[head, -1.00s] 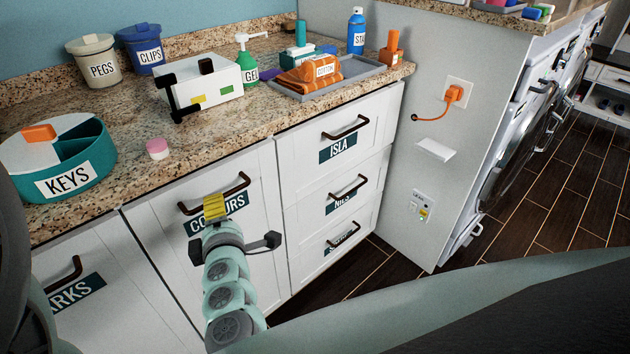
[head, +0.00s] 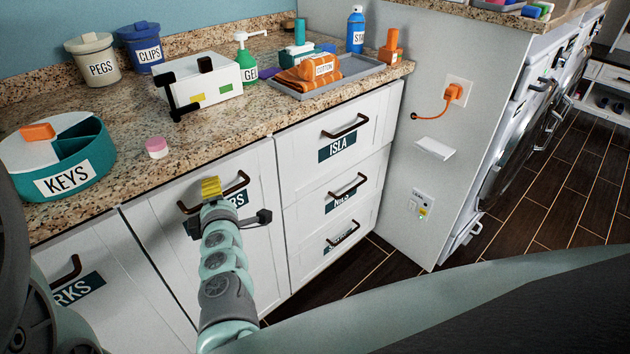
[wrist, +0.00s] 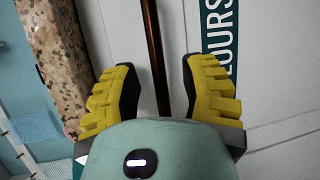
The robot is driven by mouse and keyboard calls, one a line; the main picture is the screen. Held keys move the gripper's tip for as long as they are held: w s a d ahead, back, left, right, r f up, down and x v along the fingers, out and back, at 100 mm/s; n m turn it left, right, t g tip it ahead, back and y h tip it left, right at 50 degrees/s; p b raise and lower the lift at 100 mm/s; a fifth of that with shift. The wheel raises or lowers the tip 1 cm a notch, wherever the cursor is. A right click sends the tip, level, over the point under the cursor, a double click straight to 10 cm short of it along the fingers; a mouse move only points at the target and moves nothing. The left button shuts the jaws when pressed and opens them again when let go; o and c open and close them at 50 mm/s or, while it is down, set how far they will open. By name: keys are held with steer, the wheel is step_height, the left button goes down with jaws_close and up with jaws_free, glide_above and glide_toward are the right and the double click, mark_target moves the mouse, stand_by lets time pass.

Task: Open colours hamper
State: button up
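The colours hamper (head: 165,250) is a white cabinet front below the counter, with a dark bar handle (head: 238,184) near its top and a teal label partly hidden by my arm. Its front looks closed. My gripper (head: 211,187) is at the handle in the head view. In the wrist view my gripper (wrist: 160,85) has its two yellow fingers apart, with the dark handle bar (wrist: 155,50) running between them. A gap shows on both sides of the bar.
The granite counter (head: 115,185) overhangs the front and holds a teal KEYS tub (head: 65,165), a pink-lidded jar (head: 157,147) and a white box (head: 205,80). The ISLA drawer (head: 340,130) is at right. Dark floor (head: 345,270) lies clear at lower right.

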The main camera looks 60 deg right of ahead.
jaws_close()
steer(key=shift+s, duration=0.1)
stand_by(0.4)
